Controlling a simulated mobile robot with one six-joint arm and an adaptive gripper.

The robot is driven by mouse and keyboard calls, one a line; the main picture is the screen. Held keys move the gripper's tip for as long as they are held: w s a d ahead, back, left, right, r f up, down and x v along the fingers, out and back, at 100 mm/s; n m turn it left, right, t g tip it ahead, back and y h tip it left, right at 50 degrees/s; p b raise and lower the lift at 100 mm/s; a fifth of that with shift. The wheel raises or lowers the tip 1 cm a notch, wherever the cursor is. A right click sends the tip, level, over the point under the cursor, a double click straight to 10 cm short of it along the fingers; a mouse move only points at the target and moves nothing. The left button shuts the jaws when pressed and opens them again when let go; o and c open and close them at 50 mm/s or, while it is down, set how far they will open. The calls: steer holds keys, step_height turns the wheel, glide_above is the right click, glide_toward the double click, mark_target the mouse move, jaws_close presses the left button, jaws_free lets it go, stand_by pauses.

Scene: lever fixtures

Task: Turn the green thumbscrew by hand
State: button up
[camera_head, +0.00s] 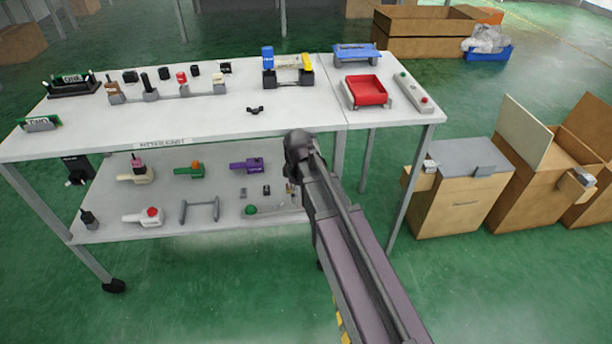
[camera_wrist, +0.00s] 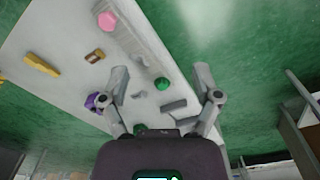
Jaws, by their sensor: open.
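In the wrist view my gripper (camera_wrist: 161,88) is open, its two fingers spread apart. A small green knob (camera_wrist: 162,84) shows between the fingertips in the picture, by the end of a grey bar; I cannot tell how far below them it is. A darker green round piece (camera_wrist: 140,129) shows closer to the gripper's base. I cannot tell which of these is the thumbscrew. The gripper's fingers are not clear in the head view.
A white two-level table (camera_head: 225,112) carries several fixtures, including a red tray (camera_head: 366,91). Cardboard boxes (camera_head: 455,205) stand to the right. Green floor is free in front.

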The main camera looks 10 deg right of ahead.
step_height(320, 180, up, 6)
steer(key=s+d+m+p, duration=0.2)
steer(key=p, duration=0.3)
steer(key=shift+f, duration=0.15)
steer(key=shift+s, duration=0.1)
stand_by(0.5)
steer(key=s+d+m, duration=0.8)
steer(key=s+m, duration=0.2)
step_height(320, 180, up, 24)
steer(key=p, duration=2.3)
steer(key=shift+w+a+f+p, duration=0.2)
steer(key=shift+w+a+p, duration=0.05)
steer(key=shift+p, duration=0.1)
steer(key=c, duration=0.3)
steer(key=shift+c, duration=0.2)
